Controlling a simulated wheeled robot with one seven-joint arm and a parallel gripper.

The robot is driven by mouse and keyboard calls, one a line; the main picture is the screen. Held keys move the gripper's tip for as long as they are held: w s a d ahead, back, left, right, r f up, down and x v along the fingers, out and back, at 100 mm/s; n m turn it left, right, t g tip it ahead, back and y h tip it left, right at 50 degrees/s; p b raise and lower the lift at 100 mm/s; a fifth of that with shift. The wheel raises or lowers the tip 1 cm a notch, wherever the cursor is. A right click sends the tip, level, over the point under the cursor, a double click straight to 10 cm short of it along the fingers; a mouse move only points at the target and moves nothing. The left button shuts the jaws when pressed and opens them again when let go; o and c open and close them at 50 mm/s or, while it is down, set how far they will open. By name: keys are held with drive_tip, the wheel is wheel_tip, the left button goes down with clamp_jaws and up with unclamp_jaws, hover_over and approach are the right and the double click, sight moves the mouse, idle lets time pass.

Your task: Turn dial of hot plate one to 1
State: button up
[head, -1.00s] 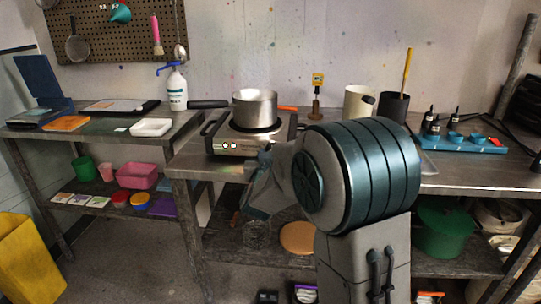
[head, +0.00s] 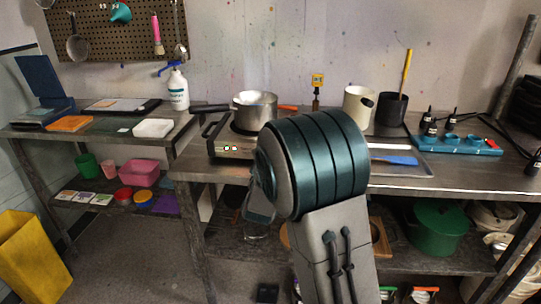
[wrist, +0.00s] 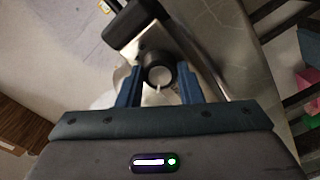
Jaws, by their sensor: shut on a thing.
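The hot plate (head: 232,153) stands at the front of the metal bench in the head view, with a steel pot (head: 255,112) on it. Two small lights show on its front panel. In the wrist view, the round dark dial (wrist: 159,76) has a pale face and a light pointer mark. My gripper (wrist: 160,70) is shut on the dial, with one blue finger on each side. The dial's number marks cannot be read.
A white mug (head: 357,105) and a dark cup (head: 391,108) holding a yellow-handled tool stand to the right.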

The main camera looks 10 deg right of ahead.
drive_tip(key=shift+n+p, duration=0.35)
drive_tip(key=shift+n, duration=0.55)
drive_tip(key=o, duration=1)
drive_tip(key=shift+s, duration=0.1)
drive_tip(key=v, duration=1.3)
drive_tip(key=shift+s+a, duration=0.15)
drive_tip(key=shift+s, duration=0.15)
drive_tip(key=shift+r, duration=0.1)
